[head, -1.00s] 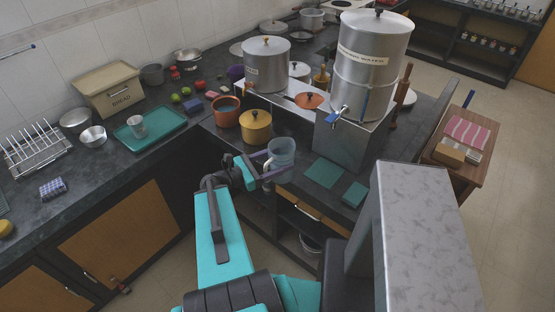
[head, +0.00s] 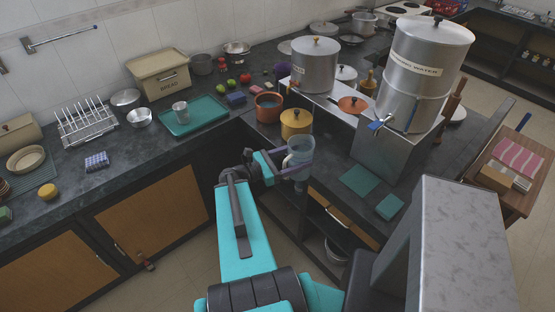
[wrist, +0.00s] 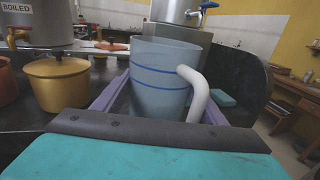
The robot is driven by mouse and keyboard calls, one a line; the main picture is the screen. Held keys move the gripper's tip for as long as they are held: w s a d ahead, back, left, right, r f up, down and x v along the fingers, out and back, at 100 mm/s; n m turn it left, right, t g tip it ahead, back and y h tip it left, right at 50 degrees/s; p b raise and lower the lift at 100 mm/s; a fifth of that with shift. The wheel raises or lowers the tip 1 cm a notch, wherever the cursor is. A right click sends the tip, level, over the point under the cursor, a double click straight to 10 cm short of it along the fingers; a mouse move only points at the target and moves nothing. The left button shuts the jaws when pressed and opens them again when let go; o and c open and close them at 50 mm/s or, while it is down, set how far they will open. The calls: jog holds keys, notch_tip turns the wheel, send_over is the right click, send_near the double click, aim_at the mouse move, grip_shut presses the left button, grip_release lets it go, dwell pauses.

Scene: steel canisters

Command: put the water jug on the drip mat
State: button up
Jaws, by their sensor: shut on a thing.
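The water jug (head: 301,148) is a pale blue-grey see-through cup with blue bands and a white handle. My gripper (head: 294,168) is shut on it, with purple fingers on either side, and holds it upright by the counter edge in front of the yellow pot. In the wrist view the jug (wrist: 160,85) fills the middle, its handle to the right. The drip mat (head: 359,180) appears to be the flat teal square on the counter below the tap, right of the jug. Nothing stands on it.
A smaller, thicker teal block (head: 389,207) lies right of the mat. A large steel water canister (head: 420,75) with a blue-handled tap (head: 379,124) stands on a steel stand behind. The yellow pot (head: 296,123) and orange pot (head: 268,107) are close behind the jug.

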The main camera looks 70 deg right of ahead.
jog(key=w+a+r+n+t+h+b, duration=0.15)
jog(key=w+a+n+t, duration=0.35)
jog(key=w, duration=0.7)
jog(key=w+a+f+n+t+h+b, duration=0.1)
jog(key=w+a+t+h, duration=0.15)
jog(key=w+a, duration=0.8)
jog(key=w+a+r+n+t+h+b, duration=0.1)
jog(key=w+a+n+t, duration=0.3)
jog(key=w, duration=1.1)
jog(key=w+a+n+t+y+b, duration=0.1)
jog(key=w+a+t, duration=0.3)
jog(key=a, duration=0.8)
jog(key=w+a+r+n+t+y+b, duration=0.1)
jog(key=w+a+n+t, duration=0.2)
jog(key=a, duration=0.9)
jog(key=w+a+n+t+y+b, duration=0.1)
jog(key=w+a+t, duration=0.4)
jog(key=a, duration=0.7)
jog(key=w+n, duration=0.1)
jog(key=w, duration=0.1)
jog(key=shift+w+a+r+n+y+b, duration=0.3)
jog(key=shift+w+r+n+b, duration=0.05)
jog(key=shift+r+n, duration=0.05)
jog(key=shift+d, duration=0.1)
